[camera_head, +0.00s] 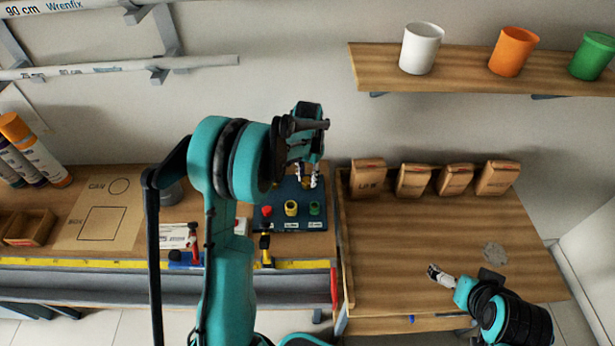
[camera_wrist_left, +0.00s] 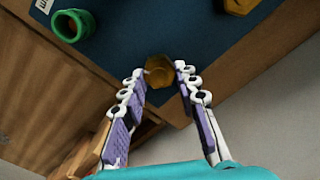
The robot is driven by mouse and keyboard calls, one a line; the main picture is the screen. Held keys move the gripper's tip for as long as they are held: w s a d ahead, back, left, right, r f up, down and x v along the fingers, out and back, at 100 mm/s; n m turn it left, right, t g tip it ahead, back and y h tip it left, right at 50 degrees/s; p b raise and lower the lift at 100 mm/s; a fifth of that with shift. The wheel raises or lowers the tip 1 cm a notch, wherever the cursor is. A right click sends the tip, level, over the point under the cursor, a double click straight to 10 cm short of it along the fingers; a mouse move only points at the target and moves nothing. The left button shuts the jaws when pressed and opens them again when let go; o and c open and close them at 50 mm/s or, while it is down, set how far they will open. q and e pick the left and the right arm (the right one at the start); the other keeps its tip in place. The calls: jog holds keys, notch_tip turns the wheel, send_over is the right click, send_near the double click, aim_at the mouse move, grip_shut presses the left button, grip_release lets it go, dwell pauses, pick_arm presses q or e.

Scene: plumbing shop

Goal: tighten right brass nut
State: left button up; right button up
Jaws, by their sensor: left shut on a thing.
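The right brass nut (camera_wrist_left: 158,70) sits near a corner of the dark blue board (camera_wrist_left: 200,45) in the left wrist view. My left gripper (camera_head: 308,181) reaches down over the back right of the board. In the left wrist view its two padded fingers stand on both sides of the nut, shut on it. Another brass nut (camera_wrist_left: 242,5) shows at the top edge of that view. My right gripper (camera_head: 438,274) is over the right wooden table, away from the board; its finger opening is too small to judge.
Red (camera_head: 267,211), yellow (camera_head: 291,208) and green (camera_head: 314,208) round fittings stand along the board's front. The green fitting also shows in the left wrist view (camera_wrist_left: 72,25). Several brown paper bags (camera_head: 413,180) line the right table's back. That table's middle is clear.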

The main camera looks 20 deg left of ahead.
aim_at(308, 179)
pick_arm(q)
jog(key=m, duration=0.4)
jog(key=shift+d+m, duration=0.1)
jog(key=shift+m, duration=0.3)
dwell(0.4)
jog(key=o, duration=1.2)
jog(key=shift+c, duration=0.2)
notch_tip(308, 179, up, 12)
